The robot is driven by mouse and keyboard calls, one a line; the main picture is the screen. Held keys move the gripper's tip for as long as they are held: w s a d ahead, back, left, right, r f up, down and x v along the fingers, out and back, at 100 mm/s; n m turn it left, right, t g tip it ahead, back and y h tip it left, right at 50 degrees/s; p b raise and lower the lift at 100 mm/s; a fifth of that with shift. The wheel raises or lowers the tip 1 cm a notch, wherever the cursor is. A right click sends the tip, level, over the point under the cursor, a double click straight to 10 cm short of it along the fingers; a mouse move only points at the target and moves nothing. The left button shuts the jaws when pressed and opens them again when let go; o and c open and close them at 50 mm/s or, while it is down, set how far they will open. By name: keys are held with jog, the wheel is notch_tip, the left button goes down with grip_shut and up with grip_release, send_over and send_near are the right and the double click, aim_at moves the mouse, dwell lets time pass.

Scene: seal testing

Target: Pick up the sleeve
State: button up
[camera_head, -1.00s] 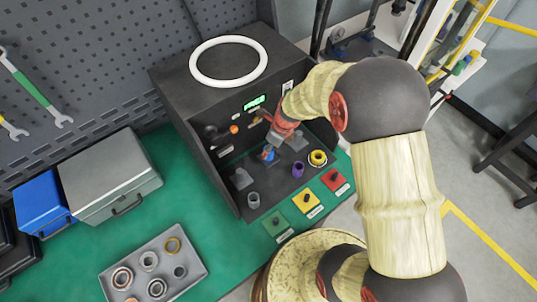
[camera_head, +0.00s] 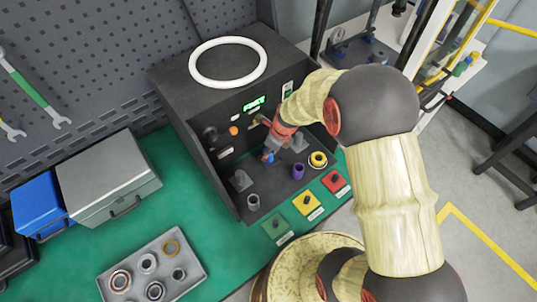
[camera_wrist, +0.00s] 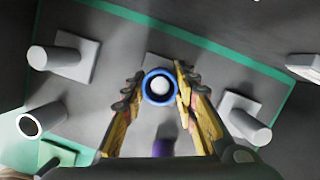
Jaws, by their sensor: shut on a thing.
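The blue sleeve (camera_wrist: 147,92) shows in the wrist view as a ring with a pale round peg end (camera_wrist: 160,86) visible inside it. My gripper (camera_wrist: 160,90) is closed in from both sides, with a finger against each side of the sleeve. In the head view the blue sleeve (camera_head: 268,157) shows only as a small patch below my gripper (camera_head: 270,150), inside the dark test box. My wrist and fingers hide most of it there. I cannot tell how far the sleeve sits down on the peg.
Grey pegs on plates (camera_wrist: 52,57) (camera_wrist: 245,118) stand on both sides. A purple sleeve (camera_head: 298,171), a yellow ring piece (camera_head: 318,159) and a grey sleeve (camera_head: 253,201) stand near the box's front. The box's walls (camera_head: 225,190) and top (camera_head: 180,80) enclose my gripper. A parts tray (camera_head: 196,262) lies front left.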

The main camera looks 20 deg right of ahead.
grip_shut()
jog(key=shift+r, duration=0.1)
